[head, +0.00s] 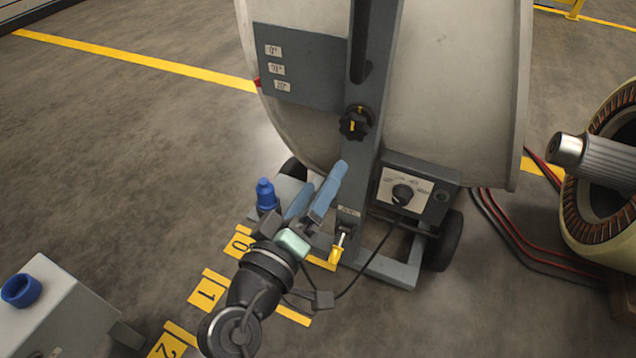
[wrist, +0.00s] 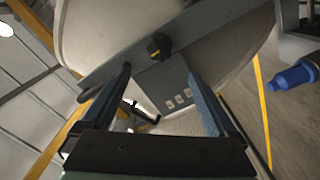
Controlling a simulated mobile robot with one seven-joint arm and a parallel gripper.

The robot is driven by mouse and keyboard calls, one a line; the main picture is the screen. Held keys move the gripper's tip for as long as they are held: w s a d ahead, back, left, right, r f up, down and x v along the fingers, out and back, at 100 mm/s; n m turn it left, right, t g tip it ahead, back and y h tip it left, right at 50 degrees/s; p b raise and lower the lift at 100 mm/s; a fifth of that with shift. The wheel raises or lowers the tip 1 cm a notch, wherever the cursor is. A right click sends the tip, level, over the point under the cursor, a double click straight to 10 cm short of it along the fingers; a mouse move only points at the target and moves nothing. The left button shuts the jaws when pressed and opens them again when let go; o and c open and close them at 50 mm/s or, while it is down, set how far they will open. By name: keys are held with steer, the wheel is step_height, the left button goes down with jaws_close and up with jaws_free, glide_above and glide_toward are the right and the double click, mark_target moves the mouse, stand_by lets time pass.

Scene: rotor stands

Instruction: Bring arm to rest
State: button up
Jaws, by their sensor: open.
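My gripper (head: 318,197) is in the middle of the head view, in front of the wheeled stand (head: 360,60). Its two blue-grey fingers stand apart with nothing between them. In the wrist view my gripper (wrist: 165,105) is also open and empty. My arm reaches up from the bottom of the head view. The gripper is below the black knob (head: 355,122) on the stand's upright and left of the control box (head: 418,188). I cannot tell whether the fingers touch the stand.
A blue fitting (head: 266,195) stands just left of my gripper. A yellow-handled pin (head: 338,250) hangs low on the stand. Yellow numbered floor marks (head: 207,292) lie beside my arm. A grey box with a blue ring (head: 21,290) is at lower left. Red cables (head: 510,245) and a rotor (head: 600,165) are at right.

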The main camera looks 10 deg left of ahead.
stand_by(0.3)
steer(key=w+d+r+m+t+y+p, duration=0.1)
steer(key=d+r+m+t+p, duration=0.15)
steer(key=r, duration=1.25)
steer(key=d+r+m+t+p, duration=0.15)
steer(key=r+m+p, duration=0.25)
steer(key=r, duration=1)
steer(key=s+r+t+y+p, duration=0.25)
steer(key=s+r, duration=0.25)
steer(key=r, duration=0.7)
steer(key=s+r+t+y+p, duration=0.15)
steer(key=s+r+t, duration=0.35)
steer(key=r, duration=0.6)
step_height(320, 180, up, 38)
steer(key=s+g+p, duration=0.1)
steer(key=p, duration=3.6)
steer(key=shift+d+f+m+y, duration=0.15)
steer(key=shift+d+m+y, duration=0.05)
steer(key=shift+m+y, duration=0.15)
